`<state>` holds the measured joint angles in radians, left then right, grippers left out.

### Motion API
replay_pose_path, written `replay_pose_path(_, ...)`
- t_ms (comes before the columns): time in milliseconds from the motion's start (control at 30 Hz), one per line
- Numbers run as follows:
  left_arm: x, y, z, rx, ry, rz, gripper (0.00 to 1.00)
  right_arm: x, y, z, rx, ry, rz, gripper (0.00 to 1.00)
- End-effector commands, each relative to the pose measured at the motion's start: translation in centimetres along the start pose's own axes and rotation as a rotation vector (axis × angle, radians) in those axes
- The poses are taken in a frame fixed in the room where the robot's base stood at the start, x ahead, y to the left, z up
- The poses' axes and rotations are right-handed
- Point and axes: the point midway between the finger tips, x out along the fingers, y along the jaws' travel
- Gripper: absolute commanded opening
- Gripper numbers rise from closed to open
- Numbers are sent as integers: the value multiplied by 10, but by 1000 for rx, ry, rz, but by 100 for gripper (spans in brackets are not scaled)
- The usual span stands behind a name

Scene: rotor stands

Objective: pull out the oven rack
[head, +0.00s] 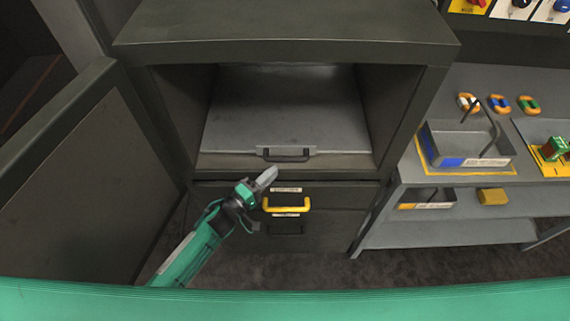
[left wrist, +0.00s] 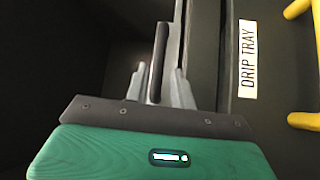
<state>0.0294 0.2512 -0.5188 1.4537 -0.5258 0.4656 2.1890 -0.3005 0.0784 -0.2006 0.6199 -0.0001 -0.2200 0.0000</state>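The oven rack (head: 285,110) is a flat grey plate inside the open dark cabinet, with a dark bar handle (head: 286,154) at its front edge. My left gripper (head: 268,175) is just below and left of this handle in the head view. In the left wrist view, the gripper's two fingers (left wrist: 158,88) are apart, and the dark handle bar (left wrist: 158,55) shows between them, lengthwise. I cannot tell whether the fingers touch the bar. My right gripper is not in view.
The cabinet door (head: 75,185) stands open at the left. Below the rack is a drawer with a yellow handle (head: 286,204); a DRIP TRAY label (left wrist: 248,60) is beside the yellow handle. At the right, a grey shelf unit (head: 470,92) holds a bin (head: 465,150) and several small parts.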

Motion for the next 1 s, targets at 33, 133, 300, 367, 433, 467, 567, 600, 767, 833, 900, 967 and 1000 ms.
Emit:
replay_pose_path(33, 12, -2, 0, 2, 0, 4, 25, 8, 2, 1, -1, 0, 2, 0)
replay_pose_path(133, 30, -2, 0, 2, 0, 3, 25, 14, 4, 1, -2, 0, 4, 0)
replay_pose_path(300, 51, -2, 0, 2, 0, 0, 25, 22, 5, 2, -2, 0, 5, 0)
replay_pose_path(367, 56, -2, 0, 1, 0, 0, 25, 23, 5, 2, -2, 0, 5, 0)
replay_pose_path(433, 59, -1, 0, 0, 0, 0, 25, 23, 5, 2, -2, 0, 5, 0)
replay_pose_path(467, 60, -1, 0, 0, 0, 0, 25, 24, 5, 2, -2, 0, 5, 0)
replay_pose_path(567, 61, 0, 0, 1, 0, -1, 25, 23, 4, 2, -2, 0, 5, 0)
replay_pose_path(600, 61, 0, 0, 1, 1, -1, 25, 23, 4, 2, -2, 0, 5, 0)
replay_pose_path(767, 61, 0, 0, 1, 1, -1, 19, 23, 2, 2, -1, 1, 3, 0)
replay_pose_path(833, 61, 0, 0, 1, 1, -1, 5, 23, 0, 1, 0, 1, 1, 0)
replay_pose_path(900, 60, 0, 0, 1, 1, -1, 0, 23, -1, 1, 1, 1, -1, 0)
replay_pose_path(967, 60, 0, 0, 1, 1, -1, 0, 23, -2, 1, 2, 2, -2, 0)
replay_pose_path(1000, 60, 0, 0, 1, 1, -1, 0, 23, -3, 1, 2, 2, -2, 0)
